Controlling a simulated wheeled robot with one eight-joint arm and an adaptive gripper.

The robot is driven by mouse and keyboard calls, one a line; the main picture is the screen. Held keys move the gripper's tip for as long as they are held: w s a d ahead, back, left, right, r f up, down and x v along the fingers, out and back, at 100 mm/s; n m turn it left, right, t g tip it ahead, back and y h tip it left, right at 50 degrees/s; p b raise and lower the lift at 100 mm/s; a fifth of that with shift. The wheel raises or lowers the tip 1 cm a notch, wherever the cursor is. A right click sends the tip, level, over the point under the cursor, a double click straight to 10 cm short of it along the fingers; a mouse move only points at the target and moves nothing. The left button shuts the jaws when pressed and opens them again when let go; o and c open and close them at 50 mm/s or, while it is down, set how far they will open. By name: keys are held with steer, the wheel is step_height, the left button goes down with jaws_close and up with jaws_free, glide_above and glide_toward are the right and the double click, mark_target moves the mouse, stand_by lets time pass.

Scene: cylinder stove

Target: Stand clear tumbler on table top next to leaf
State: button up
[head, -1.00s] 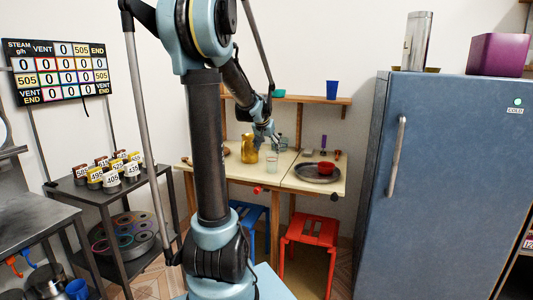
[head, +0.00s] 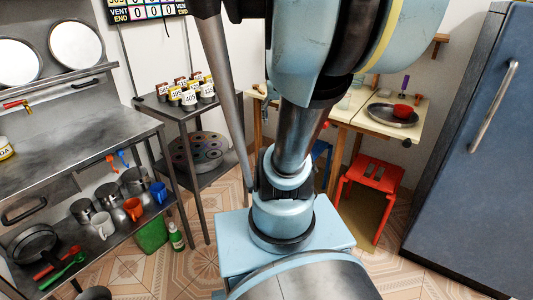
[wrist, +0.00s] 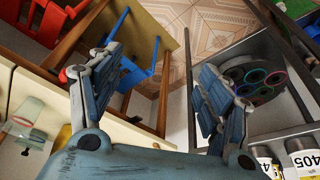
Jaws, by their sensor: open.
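A clear, slightly green glass (wrist: 27,111), which looks like the tumbler, is on the cream table top (wrist: 100,132) at the left of the wrist view. A seam splits the top into two parts; I cannot tell which is the leaf. My gripper (wrist: 160,78) is open and empty. Its fingers are apart, over the gap between table and shelf rack, and the glass is outside them. The head view hides my gripper.
A red stool (head: 371,181) and a blue stool (wrist: 142,66) are below. A rack (head: 178,108) with numbered tins stands left, and a fridge (head: 465,150) right.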

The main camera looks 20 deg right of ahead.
steer(key=s+a+f+n, duration=0.1)
steer(key=s+a+f, duration=0.2)
steer(key=s, duration=0.2)
steer(key=s+a+f+n+g+y, duration=0.1)
steer(key=s+a+f+n, duration=0.1)
steer(key=s+a+f, duration=0.2)
steer(key=shift+s+a+f, duration=0.25)
steer(key=shift+s+f, duration=0.05)
steer(key=shift+s, duration=0.85)
